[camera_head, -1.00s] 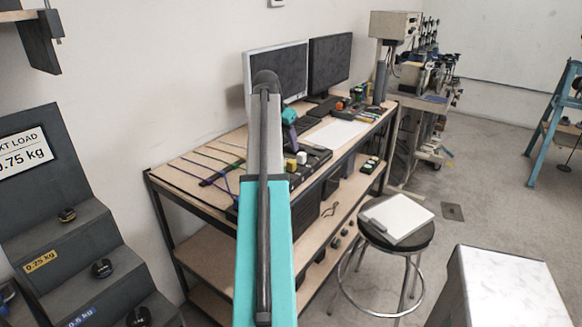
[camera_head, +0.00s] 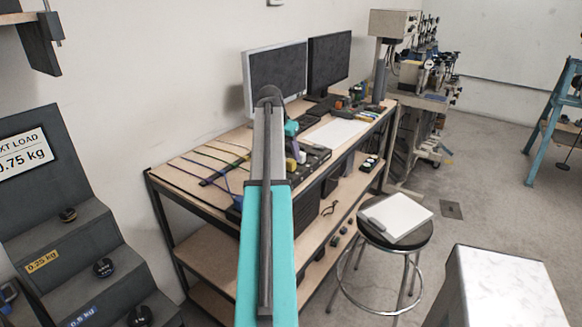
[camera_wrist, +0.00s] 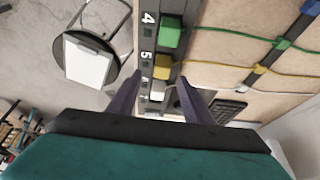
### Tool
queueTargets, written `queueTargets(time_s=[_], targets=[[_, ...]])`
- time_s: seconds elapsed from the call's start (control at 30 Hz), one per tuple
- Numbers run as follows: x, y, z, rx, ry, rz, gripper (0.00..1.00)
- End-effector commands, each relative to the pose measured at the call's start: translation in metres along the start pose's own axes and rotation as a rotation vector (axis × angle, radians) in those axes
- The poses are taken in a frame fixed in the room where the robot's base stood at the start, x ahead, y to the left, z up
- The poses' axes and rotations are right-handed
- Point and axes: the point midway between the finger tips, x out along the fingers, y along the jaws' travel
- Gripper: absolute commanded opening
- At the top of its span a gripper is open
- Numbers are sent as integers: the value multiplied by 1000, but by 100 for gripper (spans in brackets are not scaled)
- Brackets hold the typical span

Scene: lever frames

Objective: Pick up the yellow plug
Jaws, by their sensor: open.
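The yellow plug (camera_wrist: 163,67) stands on a dark numbered strip (camera_wrist: 146,45) beside the mark 5 in the wrist view. It also shows small in the head view (camera_head: 301,157). A green plug (camera_wrist: 171,34) is on one side of it and a white plug (camera_wrist: 157,91) on the other. My gripper (camera_wrist: 160,76) is open, with one purple finger on each side of the strip near the yellow and white plugs. I cannot tell the remaining height above the plug. In the head view my arm hides part of the gripper and the strip.
The workbench (camera_head: 190,163) carries two monitors (camera_head: 328,62), a white sheet (camera_head: 336,132) and several coloured cables (camera_wrist: 230,63). A stool (camera_head: 395,235) with a clipboard stands in front. A stepped weight rack (camera_head: 60,240) is at the left.

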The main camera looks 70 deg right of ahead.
Motion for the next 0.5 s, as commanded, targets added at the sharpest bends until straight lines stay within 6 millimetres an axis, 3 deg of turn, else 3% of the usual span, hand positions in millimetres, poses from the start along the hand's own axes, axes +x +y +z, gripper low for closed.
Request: queueTargets(time_s=[0.5], targets=[[42,-3,2,-1,0,-1,45]])
